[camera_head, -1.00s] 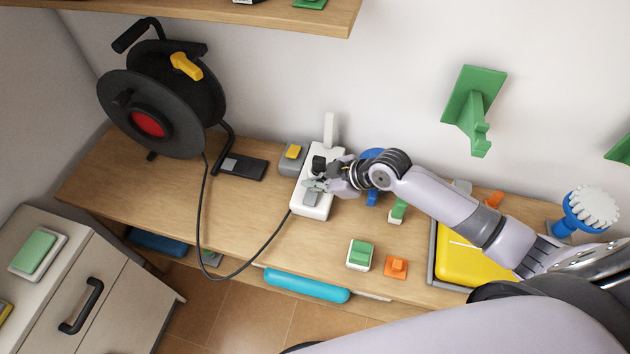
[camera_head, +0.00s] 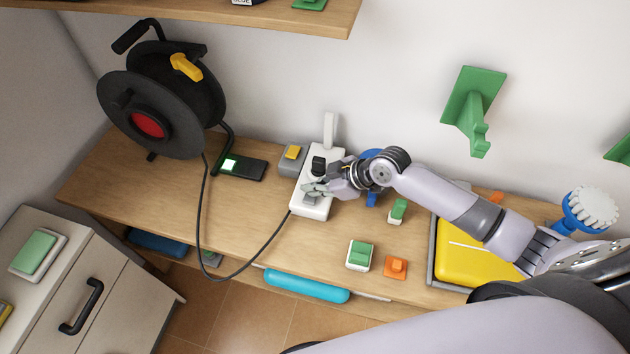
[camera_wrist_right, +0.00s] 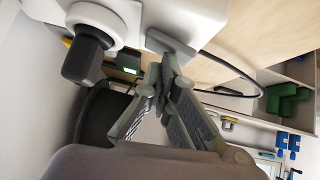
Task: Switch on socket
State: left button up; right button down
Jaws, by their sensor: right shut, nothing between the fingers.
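The white socket strip (camera_head: 312,208) lies on the wooden bench with a black plug and a small grey switch on its top. It also shows in the right wrist view (camera_wrist_right: 129,10), with the black plug (camera_wrist_right: 88,55) and the grey switch (camera_wrist_right: 172,48). My right gripper (camera_head: 312,188) is shut and empty, its fingertips at the grey switch; in the wrist view the fingertips (camera_wrist_right: 163,72) appear to touch it or nearly so. A black device (camera_head: 250,168) left of the strip shows a lit green-white light (camera_head: 229,164). My left gripper is out of view.
A black cable reel (camera_head: 160,100) stands at the bench's left end, its cable looping over the front edge to the strip. Small coloured blocks, including a green one (camera_head: 360,254) and an orange one (camera_head: 396,267), lie right of the strip. A yellow tray (camera_head: 470,262) sits beneath my arm.

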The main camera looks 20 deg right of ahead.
jog(key=shift+s, duration=0.1)
jog(key=v, duration=1.2)
dwell(0.5)
